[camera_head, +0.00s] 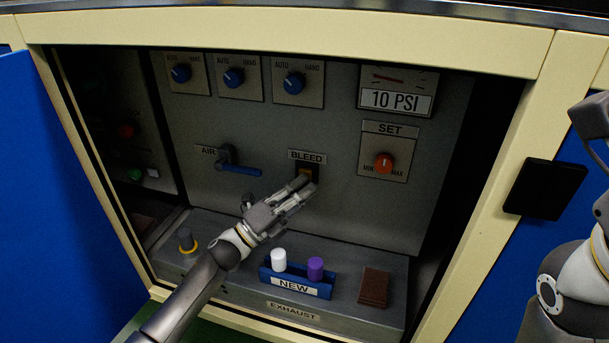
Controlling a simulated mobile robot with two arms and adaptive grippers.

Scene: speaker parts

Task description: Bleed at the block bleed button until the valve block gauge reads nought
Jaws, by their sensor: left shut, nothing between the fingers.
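The bleed button (305,172) sits on the grey panel under a BLEED label (307,156). My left gripper (307,185) is shut and empty, its fingertips at the lower edge of the button and partly covering it. I cannot tell whether they touch or press it. The gauge (399,80) at the panel's upper right has red marks and a white plate reading 10 PSI (396,101). My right gripper (592,118) is partly in view at the right edge, away from the panel; its fingers are not clear.
Three blue AUTO/HAND knobs (234,77) line the panel top. A blue AIR lever (238,169) is left of the button, a red SET knob (384,162) right. Below stand a blue NEW tray (294,287) with white and purple pieces and a brown block (374,287). The cream frame (495,200) bounds the opening.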

